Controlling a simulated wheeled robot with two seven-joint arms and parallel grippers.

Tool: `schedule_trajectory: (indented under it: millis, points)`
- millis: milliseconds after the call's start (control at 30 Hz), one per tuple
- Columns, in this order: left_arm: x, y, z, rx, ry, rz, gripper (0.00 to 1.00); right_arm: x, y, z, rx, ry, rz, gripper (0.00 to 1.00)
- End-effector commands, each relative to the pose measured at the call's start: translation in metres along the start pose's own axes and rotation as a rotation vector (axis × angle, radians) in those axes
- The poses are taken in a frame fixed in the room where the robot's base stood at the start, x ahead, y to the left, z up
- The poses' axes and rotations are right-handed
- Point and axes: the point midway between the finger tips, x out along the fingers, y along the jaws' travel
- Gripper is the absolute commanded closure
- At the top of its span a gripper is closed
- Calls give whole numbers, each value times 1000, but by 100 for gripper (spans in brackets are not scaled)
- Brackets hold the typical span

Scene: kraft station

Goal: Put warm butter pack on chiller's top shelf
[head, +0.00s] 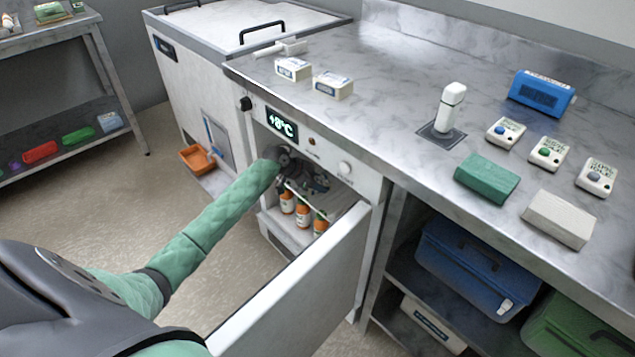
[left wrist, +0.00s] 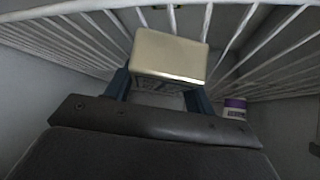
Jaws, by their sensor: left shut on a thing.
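My left gripper (head: 308,182) is inside the open chiller (head: 362,170) under the counter. In the left wrist view its blue fingers (left wrist: 165,95) are shut on a cream butter pack (left wrist: 168,55). White wire shelf bars (left wrist: 207,20) run close behind the pack. I cannot tell whether the pack touches them. In the head view the held pack is hidden by the gripper and chiller front. Two similar white packs stand on the counter, one on the left (head: 293,69) and one on the right (head: 333,86). My right gripper is out of view.
The chiller door (head: 300,285) stands open towards me. Several orange bottles (head: 303,215) stand low inside. A purple-topped tub (left wrist: 235,106) is right of the gripper. The display (head: 281,124) seems to read +8°C. Blue and green cases sit under the counter at right.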

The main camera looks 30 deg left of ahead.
Motion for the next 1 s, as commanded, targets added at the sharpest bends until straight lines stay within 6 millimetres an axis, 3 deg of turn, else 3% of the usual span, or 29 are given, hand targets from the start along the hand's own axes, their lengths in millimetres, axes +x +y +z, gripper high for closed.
schedule_trajectory:
  millis: [33, 133, 567, 1000]
  points:
    - [0, 0, 0, 0, 0, 0, 44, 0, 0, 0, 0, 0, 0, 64]
    - [0, 0, 0, 0, 0, 0, 24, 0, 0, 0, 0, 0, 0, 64]
    - [-9, 0, 0, 0, 0, -1, 24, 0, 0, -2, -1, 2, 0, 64]
    - [-87, 0, 1, 1, -2, 0, 24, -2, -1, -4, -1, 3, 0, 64]
